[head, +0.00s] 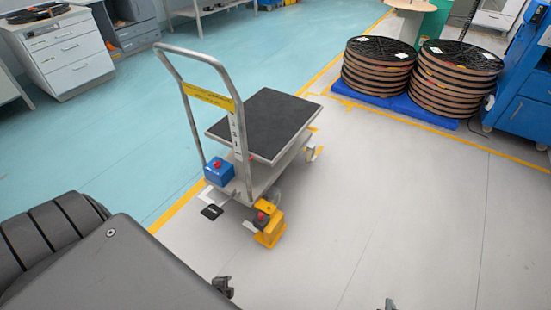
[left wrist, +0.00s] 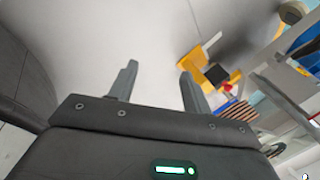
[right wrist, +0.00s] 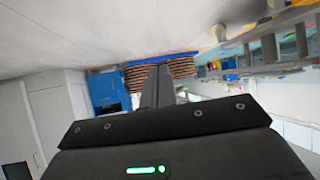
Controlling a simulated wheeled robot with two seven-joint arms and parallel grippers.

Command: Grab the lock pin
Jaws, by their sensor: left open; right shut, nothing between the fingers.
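A grey platform cart (head: 268,124) with a tall handle stands mid-floor in the head view. At its near end, a yellow block (head: 272,232) sits at a wheel, with a small red knob (head: 262,216) beside it. A blue box (head: 219,173) with a red button lies on the cart's lower deck. I cannot tell which part is the lock pin. My left gripper (left wrist: 157,75) is open and empty, apart from the yellow block (left wrist: 194,70) in the left wrist view. My right gripper (right wrist: 157,78) is shut and empty, with only a tip at the head view's bottom edge.
Two stacks of brown reels (head: 376,68) stand on a blue pallet (head: 402,106) at the back right, near a blue cabinet (head: 524,90). Drawer cabinets (head: 68,56) are at the back left. The grey floor (head: 400,210) right of the cart is clear.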

